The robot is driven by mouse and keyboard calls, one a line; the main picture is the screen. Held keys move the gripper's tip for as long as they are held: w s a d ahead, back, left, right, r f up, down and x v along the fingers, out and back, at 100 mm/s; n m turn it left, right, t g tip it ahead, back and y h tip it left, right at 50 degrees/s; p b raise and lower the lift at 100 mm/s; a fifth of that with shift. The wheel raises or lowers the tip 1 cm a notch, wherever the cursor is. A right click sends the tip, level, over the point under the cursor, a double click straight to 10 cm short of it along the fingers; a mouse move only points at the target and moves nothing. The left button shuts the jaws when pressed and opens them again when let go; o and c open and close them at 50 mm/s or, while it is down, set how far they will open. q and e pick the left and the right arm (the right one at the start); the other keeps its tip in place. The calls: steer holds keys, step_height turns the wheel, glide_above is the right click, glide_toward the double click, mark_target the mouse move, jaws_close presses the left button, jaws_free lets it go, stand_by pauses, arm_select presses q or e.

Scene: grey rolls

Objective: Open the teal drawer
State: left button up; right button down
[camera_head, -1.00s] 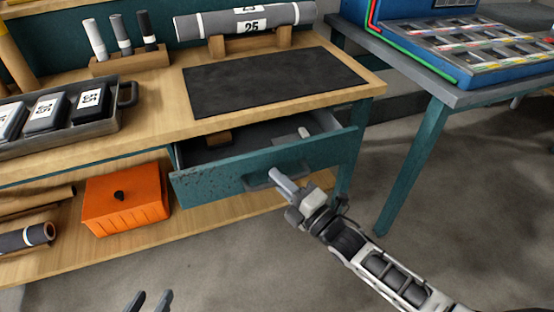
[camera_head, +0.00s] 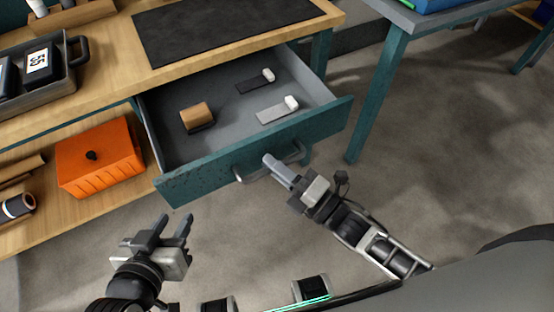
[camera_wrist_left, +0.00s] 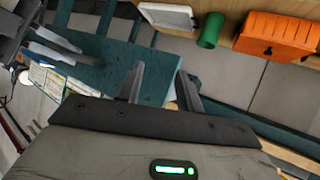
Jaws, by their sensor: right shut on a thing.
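The teal drawer (camera_head: 190,178) stands well pulled out below the wooden workbench top in the head view. Its grey inside is in plain sight. My right gripper (camera_head: 271,164) is shut on the drawer's grey handle (camera_head: 250,177) at the front panel. My left gripper (camera_head: 173,222) is open and empty, in front of and below the drawer's left part, apart from it. In the left wrist view, the left gripper's two fingers (camera_wrist_left: 160,80) stand apart with nothing between them, and a teal panel shows beyond them.
The drawer holds a brown block (camera_head: 197,116) and two flat pieces with white ends (camera_head: 278,110). An orange box (camera_head: 100,160) sits on the lower shelf at left. A teal-legged table (camera_head: 378,90) stands at right. The floor in front is open.

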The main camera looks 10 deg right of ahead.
steer(key=c, duration=1.5)
jaws_free()
steer(key=shift+o, duration=0.2)
steer(key=v, duration=1.6)
steer(key=shift+b, duration=0.35)
